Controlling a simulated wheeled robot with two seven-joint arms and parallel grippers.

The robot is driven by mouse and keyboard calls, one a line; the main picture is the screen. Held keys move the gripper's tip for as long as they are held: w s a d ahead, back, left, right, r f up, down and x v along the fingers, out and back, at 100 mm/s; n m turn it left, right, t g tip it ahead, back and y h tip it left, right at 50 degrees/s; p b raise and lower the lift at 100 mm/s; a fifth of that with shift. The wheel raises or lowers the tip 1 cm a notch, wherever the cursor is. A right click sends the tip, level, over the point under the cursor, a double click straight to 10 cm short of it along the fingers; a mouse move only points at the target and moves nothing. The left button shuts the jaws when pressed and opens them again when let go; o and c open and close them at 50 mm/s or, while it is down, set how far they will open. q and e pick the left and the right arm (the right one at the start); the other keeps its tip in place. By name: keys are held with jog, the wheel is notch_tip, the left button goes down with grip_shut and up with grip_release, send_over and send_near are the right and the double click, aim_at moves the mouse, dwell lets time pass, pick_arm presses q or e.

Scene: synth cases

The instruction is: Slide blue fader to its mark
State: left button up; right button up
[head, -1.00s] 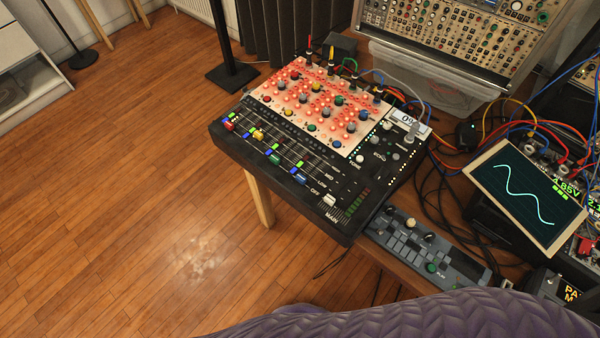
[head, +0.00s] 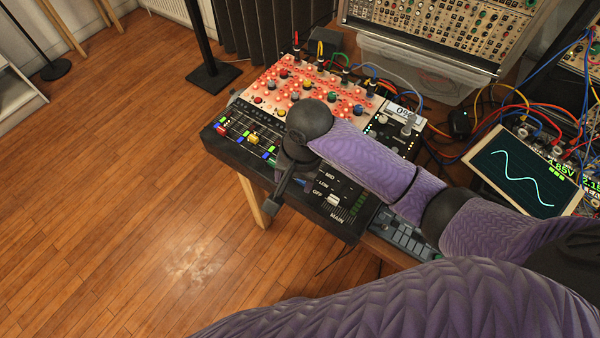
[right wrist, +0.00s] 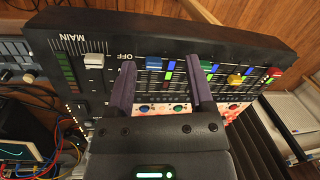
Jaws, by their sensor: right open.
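The blue fader (right wrist: 153,63) shows in the right wrist view on the black mixer (right wrist: 200,28), in the gap between my right fingers. Green and blue marks (right wrist: 169,71) lie beside its track; I cannot tell which is its mark. My right gripper (right wrist: 160,63) is open, its fingers on either side of the fader; contact is not clear. My left gripper is out of view.
The yellow fader (right wrist: 236,79), red fader (right wrist: 276,72), a teal fader (right wrist: 206,66) and the white main fader (right wrist: 94,61) sit along the same panel. Cables (head: 480,115) and a tilted screen (head: 515,170) are to the right. Open floor (head: 110,220) lies left of the mixer.

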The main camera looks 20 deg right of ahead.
notch_tip(320, 180, up, 4)
jog(key=w+d+m+h, duration=0.1)
jog(key=w+d+m, duration=0.1)
jog(key=w+m, duration=0.1)
jog(key=shift+m+g, duration=0.3)
jog(key=f+b, duration=0.1)
jog(key=f, duration=0.2)
jog(key=f+b, duration=0.2)
jog(key=f, duration=0.1)
jog(key=f+b, duration=0.1)
jog(key=f, duration=0.1)
jog(key=shift+s+d+f+b, duration=0.1)
jog(key=shift+d+f+b, duration=0.2)
jog(key=shift+f, duration=0.45)
grip_shut()
jog(key=shift+r, duration=0.1)
